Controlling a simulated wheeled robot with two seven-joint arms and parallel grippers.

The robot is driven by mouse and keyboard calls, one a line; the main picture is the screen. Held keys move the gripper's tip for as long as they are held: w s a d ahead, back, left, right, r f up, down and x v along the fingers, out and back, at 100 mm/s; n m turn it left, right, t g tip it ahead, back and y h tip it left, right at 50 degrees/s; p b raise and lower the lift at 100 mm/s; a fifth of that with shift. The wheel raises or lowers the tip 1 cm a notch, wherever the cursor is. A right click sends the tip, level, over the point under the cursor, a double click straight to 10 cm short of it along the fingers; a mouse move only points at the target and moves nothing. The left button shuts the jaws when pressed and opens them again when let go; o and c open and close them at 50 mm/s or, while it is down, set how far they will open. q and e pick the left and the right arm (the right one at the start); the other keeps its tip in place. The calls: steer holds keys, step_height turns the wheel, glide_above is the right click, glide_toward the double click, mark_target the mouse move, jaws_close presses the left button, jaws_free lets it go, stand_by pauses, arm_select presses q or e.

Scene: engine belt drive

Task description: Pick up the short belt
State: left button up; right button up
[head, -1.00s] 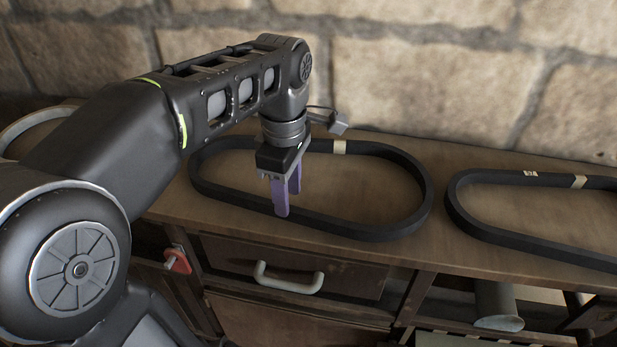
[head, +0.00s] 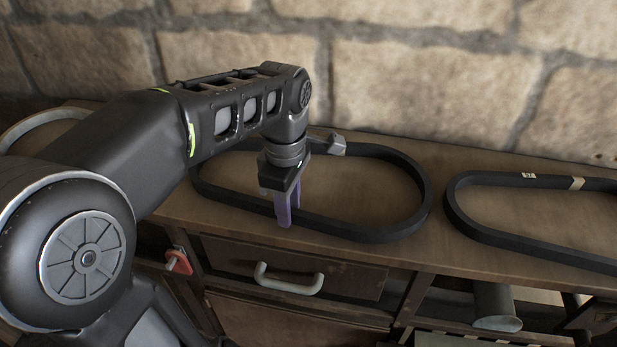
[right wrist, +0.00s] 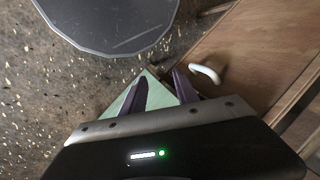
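Two black oval belts lie on the wooden bench top. The left belt (head: 390,237) is whole in the head view apart from parts covered by my left arm. The right belt (head: 510,242) runs out of the picture at the right. Which one is shorter is hard to tell. My left gripper (head: 290,213) points down at the left belt's front run. One purple finger shows in front of the run and the other goes down behind it; they look apart, and contact is unclear. My right gripper (right wrist: 160,75) shows open and empty in the right wrist view, away from the belts.
The bench (head: 450,261) has a drawer with a pale handle (head: 289,280) below the left belt and an open shelf holding a grey cylinder (head: 494,305). A red item (head: 178,262) sits on the bench front. A stone wall (head: 430,80) stands behind.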

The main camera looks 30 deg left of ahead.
arm_select(q)
jaws_close()
stand_by(1.1)
